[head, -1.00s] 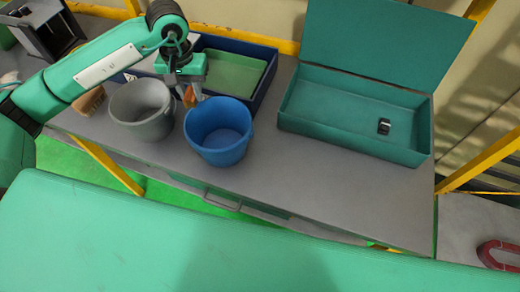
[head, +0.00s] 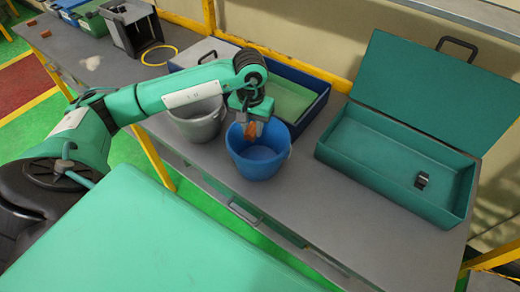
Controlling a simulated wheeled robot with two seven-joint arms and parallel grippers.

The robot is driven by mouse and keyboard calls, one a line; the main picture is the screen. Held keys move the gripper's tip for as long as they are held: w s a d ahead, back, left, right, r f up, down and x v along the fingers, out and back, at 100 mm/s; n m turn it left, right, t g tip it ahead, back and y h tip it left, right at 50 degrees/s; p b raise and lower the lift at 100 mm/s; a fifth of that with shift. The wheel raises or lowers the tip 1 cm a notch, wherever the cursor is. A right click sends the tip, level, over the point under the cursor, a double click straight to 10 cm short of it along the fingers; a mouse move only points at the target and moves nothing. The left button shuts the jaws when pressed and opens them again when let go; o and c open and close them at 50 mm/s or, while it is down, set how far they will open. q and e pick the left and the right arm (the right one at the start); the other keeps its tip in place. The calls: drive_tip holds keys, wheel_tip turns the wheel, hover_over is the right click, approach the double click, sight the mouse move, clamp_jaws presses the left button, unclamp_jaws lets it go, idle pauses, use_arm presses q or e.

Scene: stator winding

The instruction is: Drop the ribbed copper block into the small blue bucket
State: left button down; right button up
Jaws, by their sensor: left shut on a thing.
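The small blue bucket (head: 259,160) stands on the grey workbench, right of a grey bucket. My left gripper (head: 251,126) is over the back part of the blue bucket's opening, pointing down. It is shut on the orange-brown copper block (head: 252,131), which hangs between the fingers at about the height of the rim. The block's ribs are too small to make out. The visible floor of the blue bucket looks empty. My right gripper does not show.
The grey bucket (head: 198,122) stands close at the left. A blue tray with a green inside (head: 290,98) lies behind. An open teal toolbox (head: 390,165) with a small dark object (head: 421,180) is at the right. Bench room is free in front of the toolbox.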

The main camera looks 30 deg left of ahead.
use_arm(q)
drive_tip(key=shift+f, duration=0.15)
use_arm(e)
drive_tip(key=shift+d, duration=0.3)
use_arm(q)
drive_tip(key=c, duration=1.1)
unclamp_jaws()
drive_tip(key=shift+o, duration=0.2)
drive_tip(key=shift+r, duration=0.25)
wheel_tip(320, 180, up, 13)
drive_tip(key=b, duration=0.3)
drive_tip(key=shift+r, duration=0.15)
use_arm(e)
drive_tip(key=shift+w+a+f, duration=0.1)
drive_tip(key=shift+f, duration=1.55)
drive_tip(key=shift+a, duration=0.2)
